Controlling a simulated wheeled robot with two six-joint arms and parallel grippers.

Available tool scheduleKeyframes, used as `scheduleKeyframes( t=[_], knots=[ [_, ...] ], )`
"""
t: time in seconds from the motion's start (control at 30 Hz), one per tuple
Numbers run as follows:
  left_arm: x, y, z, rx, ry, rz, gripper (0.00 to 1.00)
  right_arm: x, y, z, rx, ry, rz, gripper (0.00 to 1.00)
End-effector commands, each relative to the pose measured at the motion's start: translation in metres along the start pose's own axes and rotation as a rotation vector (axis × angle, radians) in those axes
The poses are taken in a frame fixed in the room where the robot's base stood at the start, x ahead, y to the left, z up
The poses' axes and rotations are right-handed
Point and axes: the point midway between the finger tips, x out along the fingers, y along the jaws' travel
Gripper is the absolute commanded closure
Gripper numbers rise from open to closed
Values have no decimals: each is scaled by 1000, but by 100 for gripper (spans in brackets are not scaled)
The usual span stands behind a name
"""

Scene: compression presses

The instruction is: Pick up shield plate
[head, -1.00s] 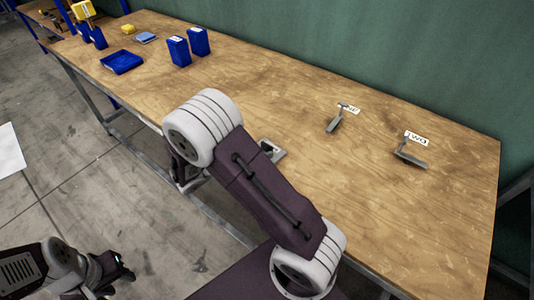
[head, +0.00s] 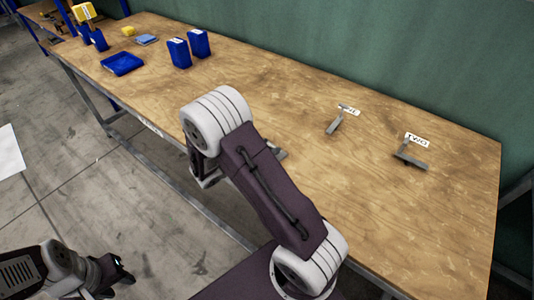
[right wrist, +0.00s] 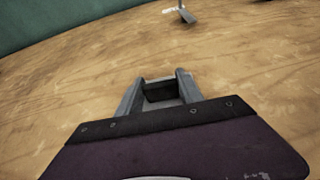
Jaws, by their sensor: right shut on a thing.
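My right gripper (right wrist: 157,80) is shut on a small grey piece with a dark hollow face (right wrist: 160,91), which I take for the shield plate, between its two fingers. In the head view only a grey tip of the right gripper (head: 279,153) shows past my right arm, over the table; the held piece cannot be made out there. My left gripper (head: 121,271) is at the lower left, off the table over the floor. It is too small and dark to tell whether it is open.
On the wooden table (head: 420,230) stand two grey press-like parts (head: 336,121) (head: 411,160) with white labels. One also shows in the right wrist view (right wrist: 186,14). Blue bins (head: 179,53) and a blue tray (head: 122,64) are at the far left. A green wall (head: 400,60) lies behind.

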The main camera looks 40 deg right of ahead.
Motion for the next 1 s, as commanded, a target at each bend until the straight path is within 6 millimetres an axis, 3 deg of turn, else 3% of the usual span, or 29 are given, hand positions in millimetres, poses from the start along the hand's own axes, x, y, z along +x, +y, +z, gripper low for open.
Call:
scheduleKeyframes(
  t=[0.27, 0.53, 1.0],
  knots=[
    [-1, 0, 0, 0, 0, 0, 62, -1, 0, 2, 2, 0, 1, 100],
    [-10, 0, -1, 0, 0, 0, 62, -17, 1, 40, 6, -1, 2, 100],
    [-13, 0, -1, 0, 0, 0, 62, 30, -69, 123, 6, -1, -4, 100]
  ],
)
